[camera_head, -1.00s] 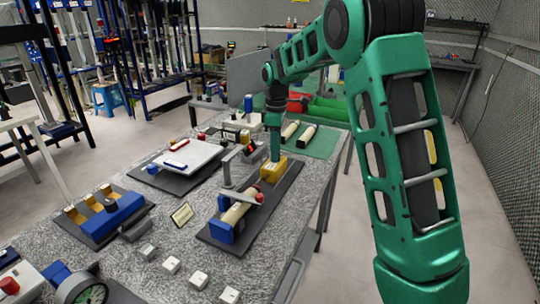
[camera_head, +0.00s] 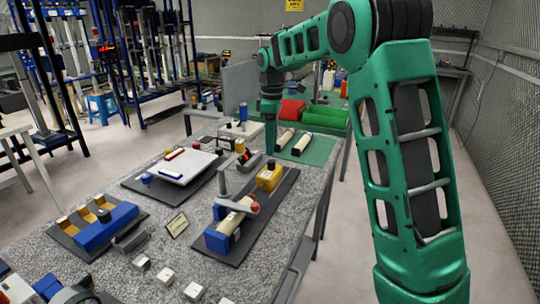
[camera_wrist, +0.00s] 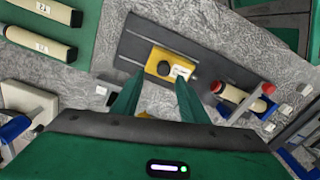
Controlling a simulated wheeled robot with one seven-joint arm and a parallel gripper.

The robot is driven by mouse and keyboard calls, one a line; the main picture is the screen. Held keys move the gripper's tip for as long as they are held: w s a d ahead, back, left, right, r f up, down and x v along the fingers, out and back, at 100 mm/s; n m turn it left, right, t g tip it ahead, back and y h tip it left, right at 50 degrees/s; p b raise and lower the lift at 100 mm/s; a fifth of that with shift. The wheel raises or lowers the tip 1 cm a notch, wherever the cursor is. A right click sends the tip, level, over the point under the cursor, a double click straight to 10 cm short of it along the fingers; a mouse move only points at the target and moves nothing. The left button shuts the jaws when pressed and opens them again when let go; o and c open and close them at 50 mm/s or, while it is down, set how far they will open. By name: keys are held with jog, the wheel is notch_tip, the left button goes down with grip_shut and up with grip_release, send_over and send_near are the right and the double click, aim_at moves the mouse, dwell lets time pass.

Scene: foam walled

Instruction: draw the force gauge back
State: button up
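The force gauge is a yellow block (camera_head: 269,177) with a black knob on a dark base plate (camera_head: 262,212). In the wrist view the yellow gauge (camera_wrist: 161,66) sits on the plate's rails, with a small white label beside its knob. A clamped cream cylinder (camera_head: 235,216) with a red end and a blue block stands at the plate's near end, apart from the gauge. My gripper (camera_head: 270,150) is above and behind the gauge, apart from it. In the wrist view its two green fingers (camera_wrist: 158,92) are spread and empty, pointing toward the gauge.
A green mat (camera_head: 318,152) with two cream cylinders lies behind the plate. A white plate fixture (camera_head: 178,166) stands to the left, and a blue fixture (camera_head: 107,226) with yellow pieces at front left. Several white blocks (camera_head: 165,276) lie at the front. The bench edge is right.

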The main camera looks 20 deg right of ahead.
notch_tip(320, 180, up, 5)
jog(key=shift+f, duration=0.2)
dwell(0.4)
jog(key=s+d+m, duration=0.5)
jog(key=s, duration=0.6)
jog(key=s+d+m, duration=0.5)
jog(key=s+d, duration=0.1)
jog(key=s, duration=0.4)
jog(key=s+f+m, duration=0.4)
jog(key=s, duration=0.7)
jog(key=s+d+f+m, duration=0.1)
jog(key=s+f+m, duration=0.3)
jog(key=s, duration=0.8)
jog(key=shift+s+d+f, duration=0.2)
jog(key=shift+f, duration=0.6)
